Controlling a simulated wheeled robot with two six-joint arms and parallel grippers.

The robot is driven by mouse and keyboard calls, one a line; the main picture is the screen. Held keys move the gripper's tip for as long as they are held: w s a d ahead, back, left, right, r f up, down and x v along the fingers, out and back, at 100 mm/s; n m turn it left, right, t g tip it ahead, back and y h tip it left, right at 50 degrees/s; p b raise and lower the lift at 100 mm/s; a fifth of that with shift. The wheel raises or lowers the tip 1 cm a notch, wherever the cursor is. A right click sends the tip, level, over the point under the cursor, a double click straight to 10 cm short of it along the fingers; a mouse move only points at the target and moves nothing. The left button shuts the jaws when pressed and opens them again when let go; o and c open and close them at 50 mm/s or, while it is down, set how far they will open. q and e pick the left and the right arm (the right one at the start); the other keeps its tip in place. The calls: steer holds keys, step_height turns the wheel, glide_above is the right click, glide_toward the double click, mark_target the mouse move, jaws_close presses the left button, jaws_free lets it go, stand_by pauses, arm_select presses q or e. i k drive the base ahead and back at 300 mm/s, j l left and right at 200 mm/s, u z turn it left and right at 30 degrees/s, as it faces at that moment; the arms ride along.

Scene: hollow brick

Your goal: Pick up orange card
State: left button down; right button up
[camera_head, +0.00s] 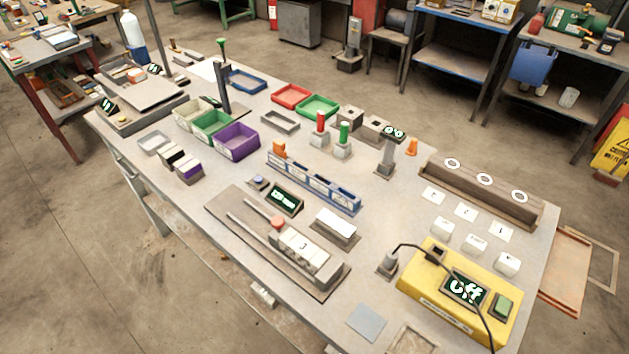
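A small orange piece (279,148), which looks like the orange card, stands upright at the left end of the long blue rack (313,184) in the middle of the table. Its lower part is hidden by the rack. The rack has several slots with white labels along its front; the other slots look empty. Neither of my grippers is in view.
The table (380,215) is crowded. Green (318,106) and red (291,96) trays lie behind the rack, and a purple bin (236,142) stands to its left. A dark post (223,85) rises at the back left. A yellow box (459,293) with a cable sits front right.

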mark_target(278, 147)
steer(key=i+j+z, duration=0.25)
steer(key=j, duration=0.2)
steer(key=j+z, duration=0.25)
steer(key=j, duration=0.2)
steer(key=i+j+z, duration=0.1)
steer(key=j+z, duration=0.15)
steer(key=j, duration=0.2)
